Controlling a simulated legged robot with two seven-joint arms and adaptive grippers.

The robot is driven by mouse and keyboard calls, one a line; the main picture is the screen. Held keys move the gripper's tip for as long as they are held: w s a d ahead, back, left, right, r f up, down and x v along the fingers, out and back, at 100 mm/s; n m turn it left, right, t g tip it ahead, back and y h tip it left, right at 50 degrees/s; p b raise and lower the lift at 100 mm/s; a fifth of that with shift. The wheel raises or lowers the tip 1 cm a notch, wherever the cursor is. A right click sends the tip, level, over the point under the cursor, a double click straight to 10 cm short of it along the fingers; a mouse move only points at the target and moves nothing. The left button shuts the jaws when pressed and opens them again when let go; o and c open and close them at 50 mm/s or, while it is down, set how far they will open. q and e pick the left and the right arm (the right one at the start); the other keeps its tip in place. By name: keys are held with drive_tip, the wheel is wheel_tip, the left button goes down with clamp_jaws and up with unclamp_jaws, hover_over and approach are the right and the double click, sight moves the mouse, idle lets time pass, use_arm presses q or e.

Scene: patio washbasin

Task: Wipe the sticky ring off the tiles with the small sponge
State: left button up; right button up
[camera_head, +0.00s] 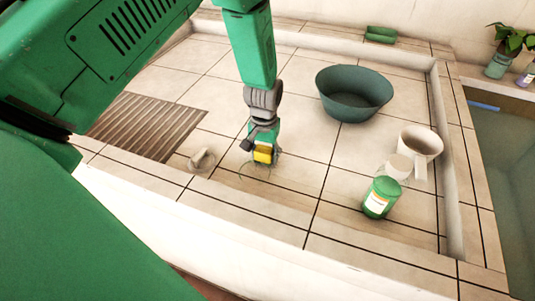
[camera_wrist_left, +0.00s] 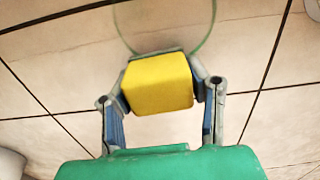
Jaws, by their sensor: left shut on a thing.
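My left gripper (camera_head: 264,158) is shut on a small yellow sponge (camera_head: 263,153), low over the tiles. In the left wrist view the sponge (camera_wrist_left: 158,83) sits between the two fingers of the gripper (camera_wrist_left: 158,84). The sticky ring (camera_head: 254,170) is a thin, faint greenish circle on the beige tiles. In the left wrist view the ring (camera_wrist_left: 211,32) runs just beyond the sponge, and the sponge covers or borders its near part. I cannot tell whether the sponge touches the tiles. My right gripper is not in view.
A slatted drain grate (camera_head: 147,126) and a small pale object on a disc (camera_head: 201,160) are left of the ring. A raised rim (camera_head: 446,150) bounds the tiles.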

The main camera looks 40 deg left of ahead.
sight(262, 148)
use_arm(q)
drive_tip(key=r, duration=0.1)
drive_tip(key=r+p, duration=0.1)
drive_tip(key=a+r+p, duration=0.1)
drive_tip(key=shift+s+r, duration=0.25)
drive_tip(key=shift+r, duration=0.1)
drive_tip(key=shift+w+d+r+p, duration=0.15)
drive_tip(key=shift+d+r+p, duration=0.05)
drive_tip(key=shift+r+p, duration=0.45)
drive_tip(key=shift+d+r+p, duration=0.2)
drive_tip(key=shift+r+p, duration=0.25)
drive_tip(key=shift+r, duration=0.15)
drive_tip(key=shift+d+r+p, duration=0.15)
drive_tip(key=shift+r+p, duration=0.3)
drive_tip(key=shift+r, duration=0.1)
drive_tip(key=shift+a+f, duration=0.2)
drive_tip(key=shift+a, duration=0.2)
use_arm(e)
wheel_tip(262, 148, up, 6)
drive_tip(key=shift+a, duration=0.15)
